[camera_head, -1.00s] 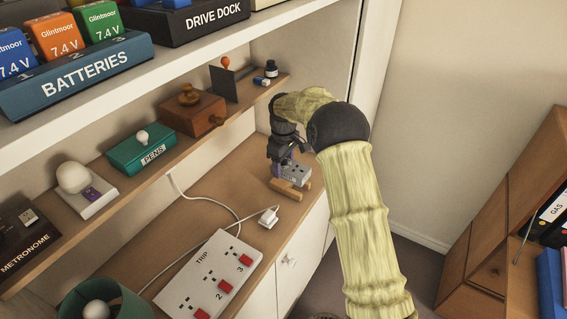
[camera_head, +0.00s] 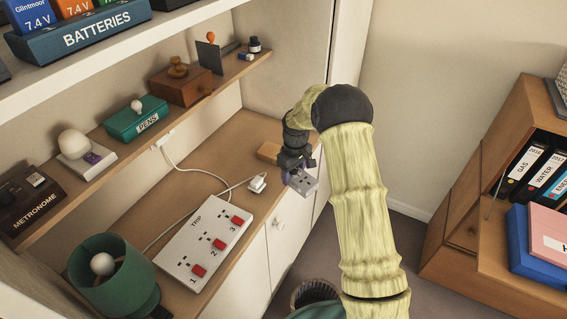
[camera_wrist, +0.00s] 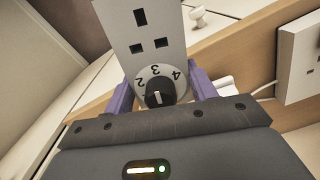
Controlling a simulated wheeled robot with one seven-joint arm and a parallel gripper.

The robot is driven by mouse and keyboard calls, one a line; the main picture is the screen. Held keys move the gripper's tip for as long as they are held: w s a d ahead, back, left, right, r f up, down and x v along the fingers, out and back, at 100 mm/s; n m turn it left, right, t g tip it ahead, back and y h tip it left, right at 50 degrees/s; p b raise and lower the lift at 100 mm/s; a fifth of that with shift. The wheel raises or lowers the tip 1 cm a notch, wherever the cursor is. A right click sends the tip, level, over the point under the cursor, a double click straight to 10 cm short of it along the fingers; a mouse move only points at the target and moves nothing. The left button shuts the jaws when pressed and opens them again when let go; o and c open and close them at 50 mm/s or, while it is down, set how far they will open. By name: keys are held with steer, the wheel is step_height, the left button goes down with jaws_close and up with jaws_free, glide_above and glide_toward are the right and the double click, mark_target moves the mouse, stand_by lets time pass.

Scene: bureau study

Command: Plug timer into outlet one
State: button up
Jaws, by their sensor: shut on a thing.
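My gripper (camera_head: 293,172) is shut on the timer (camera_head: 303,184), a pale grey plug-in block, and holds it near the desk's front edge. In the wrist view the timer (camera_wrist: 155,35) sits between the purple fingers of my gripper (camera_wrist: 160,95). Its socket holes and a numbered dial with a black knob face the camera. Its plug pins are hidden. The white power strip (camera_head: 183,254) marked TRIP lies on the desk to the left, with outlets 1, 2 and 3 and a red switch beside each. Outlet one (camera_head: 183,260) is nearest the camera and looks empty. The strip's edge also shows in the wrist view (camera_wrist: 300,55).
A white plug (camera_head: 257,183) on a cable lies on the desk between strip and gripper. A green lamp (camera_head: 112,270) stands close left of the strip. The shelf (camera_head: 110,158) overhangs the desk's back.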

steer(key=s+d+f+m, duration=0.7)
steer(key=s+d+f, duration=0.4)
steer(key=s+d, duration=0.2)
steer(key=shift+s+m, duration=0.4)
steer(key=shift+s, duration=0.3)
steer(key=shift+w+d+f, duration=0.1)
steer(key=shift+w, duration=0.05)
